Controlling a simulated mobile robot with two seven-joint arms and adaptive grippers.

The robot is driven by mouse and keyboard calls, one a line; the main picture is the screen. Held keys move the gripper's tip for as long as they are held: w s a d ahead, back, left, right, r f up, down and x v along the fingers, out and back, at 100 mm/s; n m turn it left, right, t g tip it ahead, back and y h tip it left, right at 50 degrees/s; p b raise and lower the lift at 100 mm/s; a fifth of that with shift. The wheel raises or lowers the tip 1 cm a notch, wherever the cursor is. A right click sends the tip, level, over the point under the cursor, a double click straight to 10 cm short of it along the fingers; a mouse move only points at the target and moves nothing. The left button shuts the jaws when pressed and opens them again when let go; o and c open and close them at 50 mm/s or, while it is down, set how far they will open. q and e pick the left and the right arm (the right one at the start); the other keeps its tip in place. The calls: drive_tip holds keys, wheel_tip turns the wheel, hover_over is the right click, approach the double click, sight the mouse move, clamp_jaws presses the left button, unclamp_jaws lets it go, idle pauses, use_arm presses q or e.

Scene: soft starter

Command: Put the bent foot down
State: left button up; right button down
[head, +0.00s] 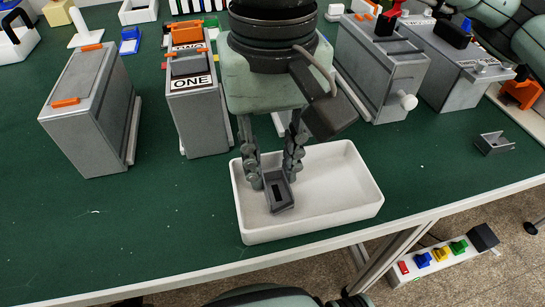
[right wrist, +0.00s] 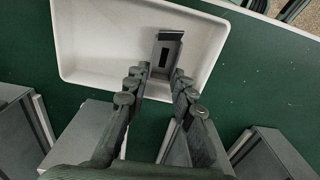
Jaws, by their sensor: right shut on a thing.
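The bent foot (head: 279,194) is a small dark grey bracket with a slot. It is between the fingertips of my right gripper (head: 275,178), which is shut on it. The foot is over the left part of the white tray (head: 350,212); I cannot tell whether it touches the tray floor. In the right wrist view the foot (right wrist: 166,58) shows at the fingertips (right wrist: 163,76), inside the outline of the tray (right wrist: 90,72). My left gripper is not in view.
Grey housings stand behind the tray: one at left (head: 92,115), one marked ONE (head: 196,110), and two at right (head: 385,75) (head: 462,75). Another grey bracket (head: 494,144) lies on the green table at right. Green surface left of the tray is clear.

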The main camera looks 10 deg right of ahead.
sight(272, 171)
drive_tip(key=shift+f, duration=0.1)
drive_tip(key=c, duration=1.3)
unclamp_jaws()
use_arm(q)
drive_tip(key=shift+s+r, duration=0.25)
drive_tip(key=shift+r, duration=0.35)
use_arm(e)
drive_tip(key=shift+r, duration=0.25)
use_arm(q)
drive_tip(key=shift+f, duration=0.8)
use_arm(e)
wheel_tip(272, 171, up, 12)
drive_tip(key=shift+f, duration=0.1)
